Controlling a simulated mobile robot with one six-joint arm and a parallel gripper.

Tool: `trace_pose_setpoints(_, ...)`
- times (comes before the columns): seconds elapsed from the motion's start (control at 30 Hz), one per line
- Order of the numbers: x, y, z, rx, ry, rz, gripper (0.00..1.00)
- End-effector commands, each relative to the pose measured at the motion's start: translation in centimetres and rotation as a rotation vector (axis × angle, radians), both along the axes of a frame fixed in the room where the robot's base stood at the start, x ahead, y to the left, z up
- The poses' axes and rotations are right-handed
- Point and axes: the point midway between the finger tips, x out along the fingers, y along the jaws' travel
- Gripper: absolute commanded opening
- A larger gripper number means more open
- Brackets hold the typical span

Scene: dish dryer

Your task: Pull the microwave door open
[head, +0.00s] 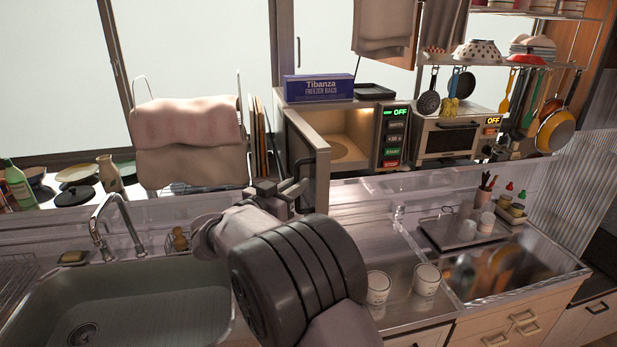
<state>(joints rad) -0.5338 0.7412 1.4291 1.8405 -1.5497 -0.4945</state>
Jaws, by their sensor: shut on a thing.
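The microwave (338,128) stands on the shelf behind the counter, with a lit, empty-looking cavity and a control panel (393,137) on its right. Its door (318,165) is swung open toward me, hinged on the left, and stands out from the front at a wide angle. My gripper (290,188) is at the left, outer side of the door, with its fingers shut at the door's dark handle (298,170). The fingers and my arm hide part of the handle, so the exact hold is hard to see.
A blue freezer bag box (319,88) and a dark tray (375,92) lie on the microwave. A toaster oven (447,138) stands to its right. A towel rack (188,140) and faucet (110,215) are left. Two white cups (378,288) (427,279) stand on the counter below.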

Motion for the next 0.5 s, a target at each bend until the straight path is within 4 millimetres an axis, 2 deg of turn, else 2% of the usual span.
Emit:
trace_pose_setpoints(0.13, 0.06, 0.83, 0.46, -0.003, -0.007, -0.024, 0.0)
trace_pose_setpoints(0.5, 0.06, 1.08, 0.49, -0.005, -0.009, -0.038, 0.0)
